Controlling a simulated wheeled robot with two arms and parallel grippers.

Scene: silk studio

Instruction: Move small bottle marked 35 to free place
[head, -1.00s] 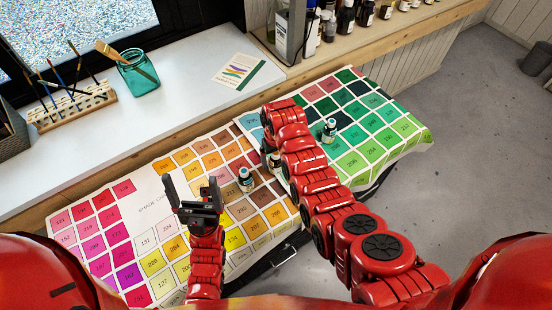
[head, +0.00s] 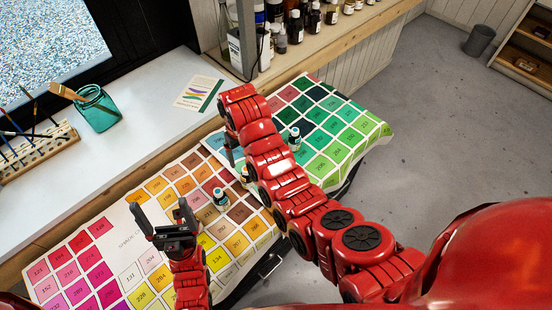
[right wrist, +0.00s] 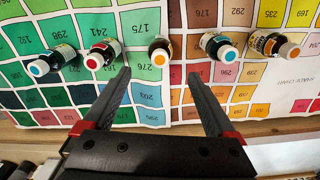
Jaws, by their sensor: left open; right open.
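Several small bottles stand on the colour charts. In the right wrist view they are a blue-capped one (right wrist: 45,60), a red-capped one (right wrist: 102,54), an orange-capped one (right wrist: 159,54), another blue-capped one (right wrist: 220,50) and another orange-capped one (right wrist: 274,46). Their labels are too small to read, so I cannot tell which is marked 35. My right gripper (right wrist: 158,76) is open and empty; the middle orange-capped bottle shows between its fingertips, not gripped. In the head view my right arm hides some bottles. My left gripper (head: 160,208) is open and empty above the left chart.
The left chart (head: 90,228) and green chart (head: 345,125) cover the table. A brush rack (head: 40,155), teal jar (head: 97,110) and card (head: 200,93) lie on the white sill behind. More bottles (head: 310,20) line a shelf at the back. Grey floor is at right.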

